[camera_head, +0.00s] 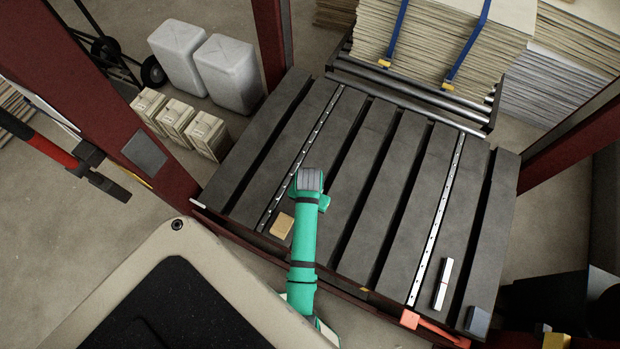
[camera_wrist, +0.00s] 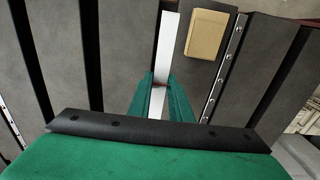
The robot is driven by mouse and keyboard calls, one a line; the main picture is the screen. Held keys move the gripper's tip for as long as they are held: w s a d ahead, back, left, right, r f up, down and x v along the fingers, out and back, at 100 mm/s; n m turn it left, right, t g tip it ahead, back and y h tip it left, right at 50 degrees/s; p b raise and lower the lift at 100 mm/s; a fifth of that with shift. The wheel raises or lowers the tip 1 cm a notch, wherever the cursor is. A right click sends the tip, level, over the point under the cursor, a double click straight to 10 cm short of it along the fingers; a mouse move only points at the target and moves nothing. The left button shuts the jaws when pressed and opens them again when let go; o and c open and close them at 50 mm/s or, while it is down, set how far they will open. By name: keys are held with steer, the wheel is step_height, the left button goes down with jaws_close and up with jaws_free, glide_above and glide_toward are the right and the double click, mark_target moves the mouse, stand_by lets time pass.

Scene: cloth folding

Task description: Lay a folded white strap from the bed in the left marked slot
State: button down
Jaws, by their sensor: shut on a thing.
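In the wrist view, my gripper (camera_wrist: 160,84) is shut on a narrow white folded strap (camera_wrist: 168,45). The strap stretches away beyond the fingertips, with a dark gap beside its far part. Whether it touches the bed is unclear. In the head view, my green arm hides the fingertips and the held strap. Another white strap (camera_head: 442,284) with a dark band lies on the right side of the slatted grey bed (camera_head: 400,190). Dark gaps run between the slats; a small yellow mark (camera_head: 365,290) is on the front edge. I cannot tell which gap is the left marked slot.
A tan block (camera_head: 282,225) lies on the bed left of my arm; it also shows in the wrist view (camera_wrist: 207,35). A grey block (camera_head: 478,320) sits at the front right. Two perforated metal rails (camera_head: 437,220) cross the bed. Dark red posts (camera_head: 272,35) stand around it.

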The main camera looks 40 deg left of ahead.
steer(key=shift+f, duration=3.6)
steer(key=shift+s+f, duration=0.1)
steer(key=shift+f, duration=0.05)
steer(key=c, duration=1.5)
jaws_free()
steer(key=shift+c, duration=0.2)
steer(key=shift+r, duration=3.55)
steer(key=shift+s+r, duration=0.1)
steer(key=shift+r, duration=0.35)
